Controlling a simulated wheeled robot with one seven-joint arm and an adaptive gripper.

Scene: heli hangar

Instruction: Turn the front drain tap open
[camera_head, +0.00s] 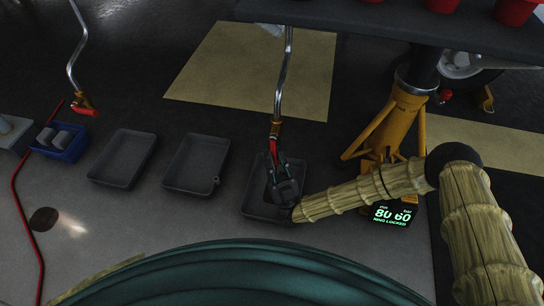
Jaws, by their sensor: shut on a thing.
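A drain tap (276,129) with a brass body hangs at the lower end of a bent metal pipe (284,75), in the middle of the view. Its red lever (273,149) points down from the body. My gripper (277,164) is shut on the lever's lower part, over a grey tray (265,213). The fingers and hand hide the lever's end and part of the tray. A second tap (86,105) with a red lever hangs on another bent pipe (79,47) at the left, apart from my gripper.
Two more grey trays (123,158) (196,163) lie on the floor to the left. A blue bin (60,142) stands beyond them. A yellow jack stand (397,118) and a lit display (393,214) are close on the right. A red hose (27,220) runs along the left.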

